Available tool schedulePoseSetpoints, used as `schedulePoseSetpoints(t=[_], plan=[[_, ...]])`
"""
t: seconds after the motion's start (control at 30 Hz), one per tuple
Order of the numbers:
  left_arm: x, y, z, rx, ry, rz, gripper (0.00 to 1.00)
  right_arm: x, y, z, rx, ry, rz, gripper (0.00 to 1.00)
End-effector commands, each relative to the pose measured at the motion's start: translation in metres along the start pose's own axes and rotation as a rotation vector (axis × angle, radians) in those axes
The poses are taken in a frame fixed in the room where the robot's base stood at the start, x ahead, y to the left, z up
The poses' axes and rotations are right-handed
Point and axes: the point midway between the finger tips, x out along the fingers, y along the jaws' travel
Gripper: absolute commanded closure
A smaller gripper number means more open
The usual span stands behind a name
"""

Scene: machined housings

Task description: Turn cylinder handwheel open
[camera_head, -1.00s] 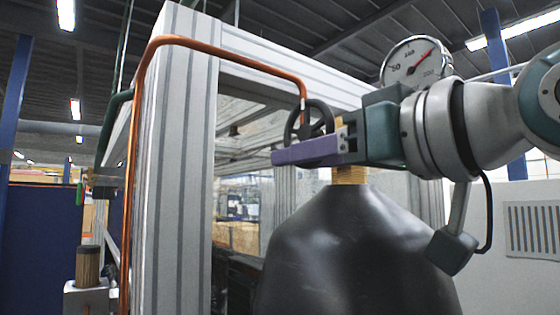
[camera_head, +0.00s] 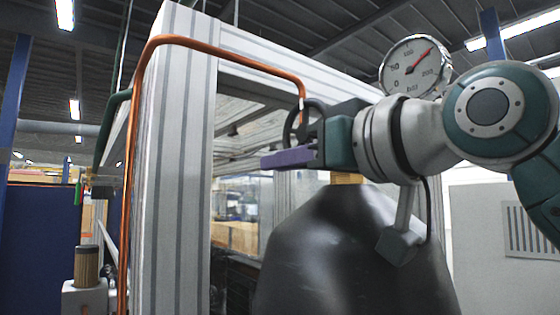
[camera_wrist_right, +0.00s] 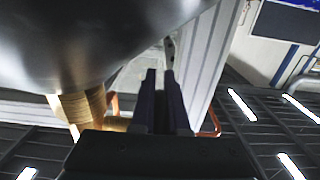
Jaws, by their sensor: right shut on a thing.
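The dark handwheel (camera_head: 288,125) sits above the brass neck (camera_head: 347,178) of a dark gas cylinder (camera_head: 325,245). Part of its rim shows; the rest is hidden behind my right gripper. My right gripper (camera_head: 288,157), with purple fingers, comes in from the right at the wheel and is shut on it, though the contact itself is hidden. In the right wrist view, the purple fingers (camera_wrist_right: 160,85) are close together with a narrow gap. The cylinder (camera_wrist_right: 90,35) and its neck (camera_wrist_right: 75,110) show at left there. My left gripper is not in view.
A copper pipe (camera_head: 225,52) runs along the aluminium frame (camera_head: 180,170) and bends down toward the wheel. A round pressure gauge (camera_head: 415,68) stands above my right wrist. A white vented cabinet (camera_head: 485,220) is at right.

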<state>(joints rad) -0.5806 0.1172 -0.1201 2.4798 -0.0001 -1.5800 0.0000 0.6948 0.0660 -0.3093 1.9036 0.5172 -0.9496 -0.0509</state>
Motion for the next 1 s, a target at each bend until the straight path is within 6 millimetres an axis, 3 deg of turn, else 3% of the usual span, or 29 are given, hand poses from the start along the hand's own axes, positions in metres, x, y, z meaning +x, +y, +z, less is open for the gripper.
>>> schedulePoseSetpoints(t=[0.47, 0.8, 1.0], plan=[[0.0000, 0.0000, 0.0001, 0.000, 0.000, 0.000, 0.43, -0.0002, 0.0000, 0.0000, -0.001, -0.006, -0.001, 1.00], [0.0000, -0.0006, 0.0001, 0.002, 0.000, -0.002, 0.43, -0.0066, 0.0001, 0.0065, -0.002, -0.220, -0.001, 1.00], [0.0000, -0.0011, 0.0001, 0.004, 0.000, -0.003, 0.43, -0.0080, 0.0000, 0.0087, 0.000, -0.252, 0.000, 1.00]])
